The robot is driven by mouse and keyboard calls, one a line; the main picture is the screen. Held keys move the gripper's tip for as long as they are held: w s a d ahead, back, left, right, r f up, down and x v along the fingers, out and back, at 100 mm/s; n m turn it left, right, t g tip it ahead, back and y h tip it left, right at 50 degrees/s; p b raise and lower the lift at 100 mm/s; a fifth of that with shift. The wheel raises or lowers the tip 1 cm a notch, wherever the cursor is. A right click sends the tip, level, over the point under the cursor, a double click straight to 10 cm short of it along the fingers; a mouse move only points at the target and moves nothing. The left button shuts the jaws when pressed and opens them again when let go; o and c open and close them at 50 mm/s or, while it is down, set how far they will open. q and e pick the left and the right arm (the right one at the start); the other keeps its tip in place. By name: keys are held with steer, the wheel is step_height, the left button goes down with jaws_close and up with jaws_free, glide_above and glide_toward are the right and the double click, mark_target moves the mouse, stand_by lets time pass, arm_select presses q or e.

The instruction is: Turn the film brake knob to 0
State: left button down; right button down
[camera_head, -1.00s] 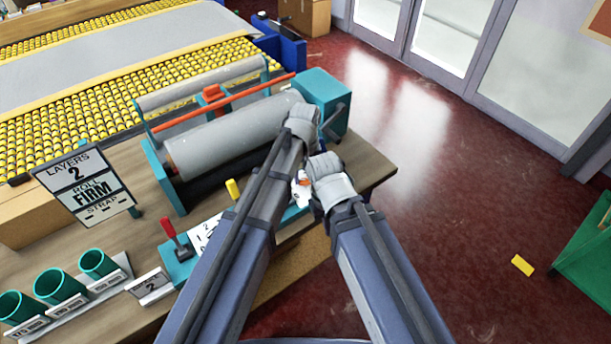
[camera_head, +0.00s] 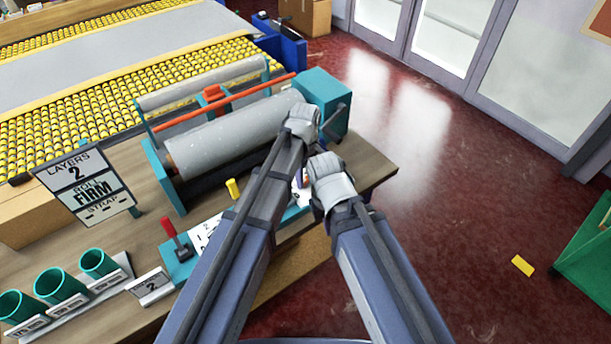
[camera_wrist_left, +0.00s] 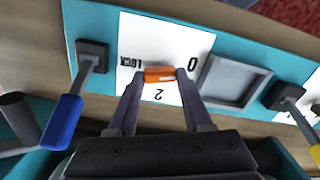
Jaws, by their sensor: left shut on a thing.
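The film brake knob (camera_wrist_left: 158,75) is a small orange bar on a white plate (camera_wrist_left: 186,48) in the left wrist view. The plate reads LOCK to its left, 0 to its right and 2 below it. The bar lies roughly sideways in this view; I cannot tell which end is its pointer. My left gripper (camera_wrist_left: 160,78) is shut on the knob, one dark finger at each end. In the head view my forearms hide the knob and the left fingers. My right arm's wrist is close beside the plate there, but its fingers do not show.
A blue lever (camera_wrist_left: 62,121) and a yellow lever (camera_wrist_left: 315,152) flank the knob plate. In the head view, a grey roller (camera_head: 235,138), a teal housing (camera_head: 322,98) and a red-handled lever (camera_head: 168,227) stand nearby. Teal cups (camera_head: 60,286) line the front left.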

mark_target(305, 179)
arm_select(q)
steer(key=shift+s+n, duration=0.1)
steer(key=shift+n, duration=0.2)
stand_by(0.4)
steer(key=shift+c, duration=1.6)
jaws_free()
step_height(305, 179, up, 8)
steer(key=p, duration=0.8)
steer(key=shift+f, duration=0.15)
